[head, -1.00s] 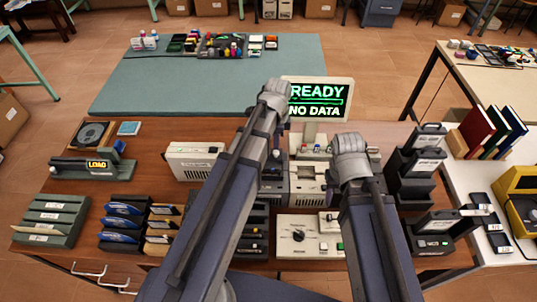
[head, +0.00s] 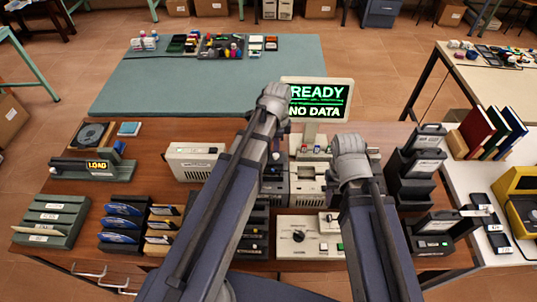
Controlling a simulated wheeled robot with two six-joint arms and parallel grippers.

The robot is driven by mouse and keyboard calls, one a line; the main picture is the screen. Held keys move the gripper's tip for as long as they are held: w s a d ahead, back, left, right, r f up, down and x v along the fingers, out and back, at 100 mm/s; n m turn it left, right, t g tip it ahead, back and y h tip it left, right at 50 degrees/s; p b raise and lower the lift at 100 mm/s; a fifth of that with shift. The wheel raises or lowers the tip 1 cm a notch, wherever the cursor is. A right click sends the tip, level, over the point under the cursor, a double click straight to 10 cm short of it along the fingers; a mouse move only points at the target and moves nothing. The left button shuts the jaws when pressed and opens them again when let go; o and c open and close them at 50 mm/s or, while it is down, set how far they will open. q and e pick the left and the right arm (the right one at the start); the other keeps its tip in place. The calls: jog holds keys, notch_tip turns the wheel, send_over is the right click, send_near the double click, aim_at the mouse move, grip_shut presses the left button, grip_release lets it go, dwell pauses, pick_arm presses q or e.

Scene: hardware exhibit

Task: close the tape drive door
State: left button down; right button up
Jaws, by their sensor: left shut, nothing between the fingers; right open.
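I cannot tell for sure which unit is the tape drive. Beige and grey desktop units (head: 305,186) stand at the table's middle, partly hidden behind my arms. No door's position can be made out on them. My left arm reaches over these units. A small part of what looks like my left gripper (head: 277,153) shows beside its forearm, near the grey unit. It is shut and empty, with its tips mostly hidden. My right arm ends above the right side of the beige units. Its gripper is hidden behind the arm.
A monitor (head: 317,99) reading READY and NO DATA stands behind the units. A beige dial panel (head: 300,238) is in front. Dark stacked holders (head: 415,180) stand right.

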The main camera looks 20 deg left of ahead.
aim_at(276, 163)
pick_arm(q)
jog(key=shift+s+d, duration=0.2)
jog(key=shift+s, duration=0.45)
jog(key=shift+s+d, duration=0.2)
jog(key=shift+s, duration=0.5)
jog(key=shift+s+d, duration=0.2)
jog(key=shift+s, duration=0.45)
jog(key=shift+w+a, duration=0.1)
jog(key=shift+w, duration=0.2)
dwell(0.5)
jog(key=shift+r, duration=0.1)
notch_tip(276, 163, up, 7)
jog(key=p, duration=0.7)
dwell(0.4)
